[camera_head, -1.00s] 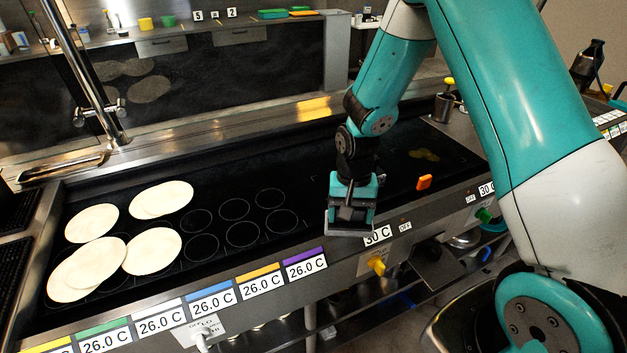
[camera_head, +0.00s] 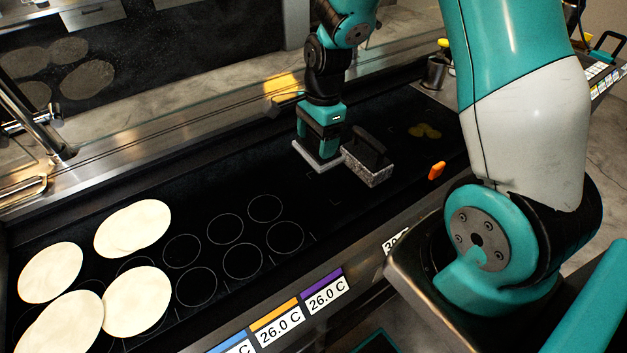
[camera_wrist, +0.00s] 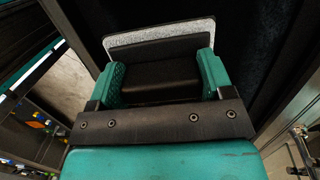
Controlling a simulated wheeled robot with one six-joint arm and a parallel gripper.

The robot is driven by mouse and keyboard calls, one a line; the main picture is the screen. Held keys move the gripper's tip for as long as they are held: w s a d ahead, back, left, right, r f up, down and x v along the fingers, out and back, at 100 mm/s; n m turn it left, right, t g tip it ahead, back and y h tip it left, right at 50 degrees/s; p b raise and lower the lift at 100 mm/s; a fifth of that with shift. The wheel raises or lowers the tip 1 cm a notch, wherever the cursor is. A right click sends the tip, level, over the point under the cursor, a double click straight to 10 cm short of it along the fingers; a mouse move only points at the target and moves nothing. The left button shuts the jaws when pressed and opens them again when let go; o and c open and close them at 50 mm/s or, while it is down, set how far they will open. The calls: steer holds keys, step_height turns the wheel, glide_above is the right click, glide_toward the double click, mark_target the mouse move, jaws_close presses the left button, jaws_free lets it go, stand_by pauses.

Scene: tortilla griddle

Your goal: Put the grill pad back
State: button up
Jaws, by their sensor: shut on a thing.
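My gripper (camera_head: 320,140) is shut on the black handle (camera_wrist: 160,78) of the grill pad, a flat light-grey pad (camera_head: 312,160). The pad's pale edge also shows beyond the fingers in the wrist view (camera_wrist: 160,34). The pad is level, at or just above the dark griddle (camera_head: 335,217). I cannot tell if it touches the surface. A grey block with a black handle (camera_head: 370,172) sits on the griddle just right of the pad. The gap between them is very small or closed.
Several pale tortillas (camera_head: 140,300) lie at the left of the griddle, beside printed circles. An orange piece (camera_head: 436,171) is near the front edge on the right. Yellow-green patches (camera_head: 424,131) mark the back right. A raised metal wall (camera_head: 200,130) runs behind.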

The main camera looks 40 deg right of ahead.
step_height(320, 180, down, 14)
steer(key=shift+f+p, duration=0.1)
steer(key=shift+p, duration=1.05)
steer(key=shift+f, duration=0.15)
steer(key=o, duration=1.2)
steer(key=shift+o, duration=0.2)
